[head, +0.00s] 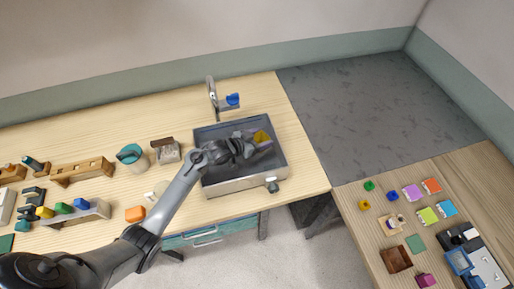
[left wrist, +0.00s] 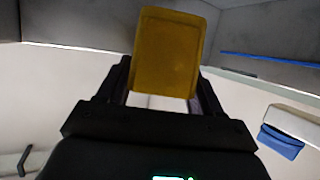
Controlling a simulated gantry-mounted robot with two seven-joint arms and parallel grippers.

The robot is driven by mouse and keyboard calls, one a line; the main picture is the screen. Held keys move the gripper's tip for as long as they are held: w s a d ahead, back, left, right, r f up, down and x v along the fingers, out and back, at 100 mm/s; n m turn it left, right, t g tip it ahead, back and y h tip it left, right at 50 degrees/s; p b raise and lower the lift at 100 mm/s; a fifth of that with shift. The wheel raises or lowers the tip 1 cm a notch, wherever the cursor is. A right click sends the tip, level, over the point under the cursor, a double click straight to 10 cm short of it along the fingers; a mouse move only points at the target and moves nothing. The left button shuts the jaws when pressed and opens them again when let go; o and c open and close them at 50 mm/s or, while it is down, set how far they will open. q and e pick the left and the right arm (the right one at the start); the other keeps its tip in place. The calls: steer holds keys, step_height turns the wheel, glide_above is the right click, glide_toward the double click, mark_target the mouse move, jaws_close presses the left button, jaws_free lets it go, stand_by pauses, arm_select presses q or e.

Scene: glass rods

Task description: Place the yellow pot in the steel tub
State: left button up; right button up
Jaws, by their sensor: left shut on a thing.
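The yellow pot (left wrist: 167,55) is between the fingers of my left gripper (left wrist: 163,95) in the left wrist view. In the head view the pot (head: 261,136) shows as a small yellow piece at the tip of my left gripper (head: 250,146). The gripper is shut on it. The steel tub (head: 243,183) is a dark-floored sink basin set in the wooden counter. The gripper and pot are over the tub, toward its right back part. I cannot tell whether the pot touches the tub floor. My right gripper does not show.
A faucet (head: 212,97) with a blue part (head: 233,99) stands behind the tub. A teal-lidded jar (head: 132,155) and a brush-like block (head: 167,151) stand left of it. Several small items lie on the right table (head: 377,236).

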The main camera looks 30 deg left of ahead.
arm_select(q)
steer(key=shift+f, duration=2.65)
steer(key=shift+f, duration=0.1)
steer(key=shift+f, duration=0.15)
steer(key=o, duration=1.2)
steer(key=shift+c, duration=0.2)
steer(key=shift+r, duration=0.2)
